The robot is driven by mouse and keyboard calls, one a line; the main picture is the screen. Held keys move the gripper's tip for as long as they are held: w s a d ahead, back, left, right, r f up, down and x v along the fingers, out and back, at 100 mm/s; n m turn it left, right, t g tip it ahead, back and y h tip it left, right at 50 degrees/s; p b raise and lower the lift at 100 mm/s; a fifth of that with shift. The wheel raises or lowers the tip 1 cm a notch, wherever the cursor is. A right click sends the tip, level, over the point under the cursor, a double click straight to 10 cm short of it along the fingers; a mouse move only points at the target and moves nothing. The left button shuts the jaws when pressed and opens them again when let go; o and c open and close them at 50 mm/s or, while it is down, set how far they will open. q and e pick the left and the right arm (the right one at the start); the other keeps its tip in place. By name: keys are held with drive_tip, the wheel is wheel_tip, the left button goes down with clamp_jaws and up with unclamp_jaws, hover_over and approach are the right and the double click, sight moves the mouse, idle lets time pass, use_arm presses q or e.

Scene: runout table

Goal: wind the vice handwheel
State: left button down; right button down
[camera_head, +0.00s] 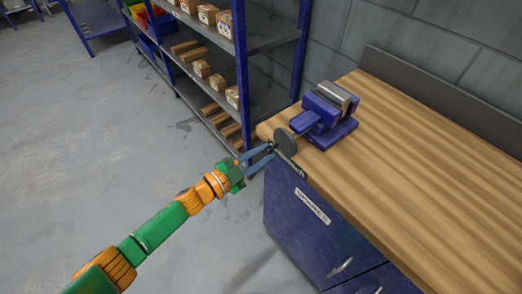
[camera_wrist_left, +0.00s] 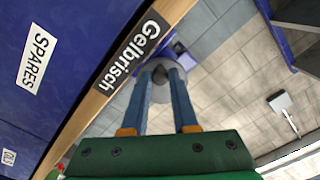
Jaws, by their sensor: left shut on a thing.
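The blue vice (camera_head: 326,108) stands on the left end of the wooden bench top, with grey jaws on top. Its handwheel (camera_head: 286,141) is a grey disc on a blue shaft, facing the bench's left front edge. My left gripper (camera_head: 270,152) reaches in from the left, its blue fingers at the wheel's near side. In the left wrist view, the fingers (camera_wrist_left: 160,72) are shut on a part at the wheel (camera_wrist_left: 161,92), in front of the disc. The fingertips hide the gripped part. My right gripper is in neither view.
The wooden bench (camera_head: 420,150) has a bare top to the right of the vice. Its blue cabinet (camera_head: 310,225) has a drawer handle and a label. A blue shelf rack (camera_head: 241,75) with boxes stands close behind the bench's left end. The grey floor (camera_head: 90,150) at left is clear.

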use_arm(q)
drive_tip(key=shift+s+d+f+n, duration=0.1)
drive_tip(key=shift+s+f+n, duration=0.05)
drive_tip(key=shift+n, duration=0.6)
drive_tip(key=shift+s+d+f+n, duration=0.1)
drive_tip(key=shift+n, duration=0.65)
drive_tip(key=c, duration=0.8)
unclamp_jaws()
